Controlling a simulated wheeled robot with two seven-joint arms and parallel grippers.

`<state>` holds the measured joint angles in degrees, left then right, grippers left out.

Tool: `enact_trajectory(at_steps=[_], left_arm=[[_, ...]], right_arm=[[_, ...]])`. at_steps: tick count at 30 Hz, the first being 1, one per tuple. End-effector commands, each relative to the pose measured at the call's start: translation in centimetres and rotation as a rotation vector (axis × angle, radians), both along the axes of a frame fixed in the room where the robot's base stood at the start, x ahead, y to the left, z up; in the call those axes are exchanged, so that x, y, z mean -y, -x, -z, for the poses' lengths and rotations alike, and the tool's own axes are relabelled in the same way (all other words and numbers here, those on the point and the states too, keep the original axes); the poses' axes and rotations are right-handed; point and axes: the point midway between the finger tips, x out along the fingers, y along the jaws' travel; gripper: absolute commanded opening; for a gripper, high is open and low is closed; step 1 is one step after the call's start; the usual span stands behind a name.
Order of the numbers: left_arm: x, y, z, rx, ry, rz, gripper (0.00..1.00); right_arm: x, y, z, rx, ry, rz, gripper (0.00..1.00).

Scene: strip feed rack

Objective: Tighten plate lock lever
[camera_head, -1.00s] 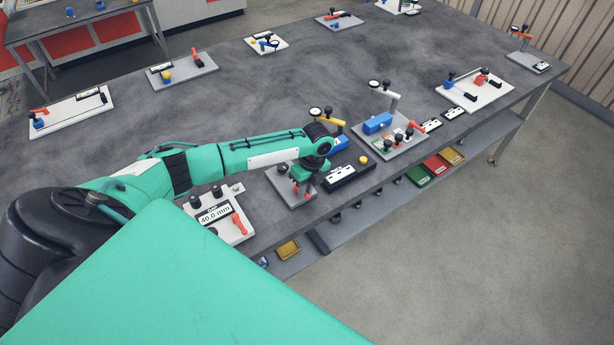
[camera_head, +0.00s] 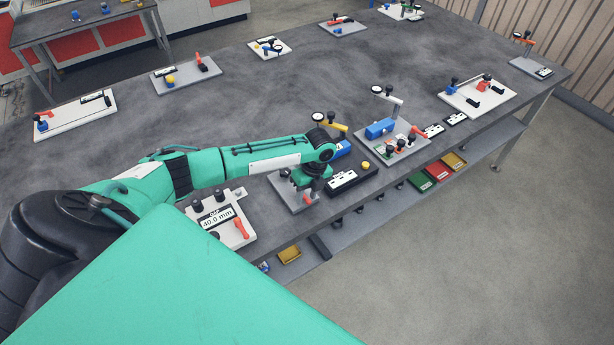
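My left gripper (camera_head: 307,193) points down over the front end of a small grey plate (camera_head: 283,188) near the table's front edge. Its fingers are small and dark, and I cannot tell whether they are open or shut, or touching anything. The gripper and wrist hide most of what stands on this plate. A white plate (camera_head: 242,204) to the left carries dark knobs, an orange-red lever (camera_head: 242,228) and a display reading 40.0 mm (camera_head: 217,217). I cannot tell which lever is the plate lock lever. My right gripper is not in view.
A black box with a white label and yellow button (camera_head: 365,165) stands close right of my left gripper. Farther right is a grey fixture with a blue block (camera_head: 380,129) and an orange-red lever (camera_head: 420,130). Bins (camera_head: 437,168) sit on the shelf below. The table's middle is clear.

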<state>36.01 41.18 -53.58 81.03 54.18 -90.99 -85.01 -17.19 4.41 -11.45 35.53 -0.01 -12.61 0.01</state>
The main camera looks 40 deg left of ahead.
Motion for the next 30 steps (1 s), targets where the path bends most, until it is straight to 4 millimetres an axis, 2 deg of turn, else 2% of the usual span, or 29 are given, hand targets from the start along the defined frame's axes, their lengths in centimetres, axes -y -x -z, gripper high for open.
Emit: enact_trajectory(at_steps=[8, 11, 24, 30], left_arm=[[0.1, -0.2, -0.7, 0.0, 0.0, 0.0, 0.36], [0.2, -0.5, -2.1, 0.002, 0.001, 0.0, 0.36], [1.0, -2.1, -11.3, 0.003, 0.0, 0.0, 0.36], [1.1, -2.4, -13.2, 0.0, 0.0, 0.001, 0.36]], right_arm=[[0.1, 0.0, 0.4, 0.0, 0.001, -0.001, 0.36], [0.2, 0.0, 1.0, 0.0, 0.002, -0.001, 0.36], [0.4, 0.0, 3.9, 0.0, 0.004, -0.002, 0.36], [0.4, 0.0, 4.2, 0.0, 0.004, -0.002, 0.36]])
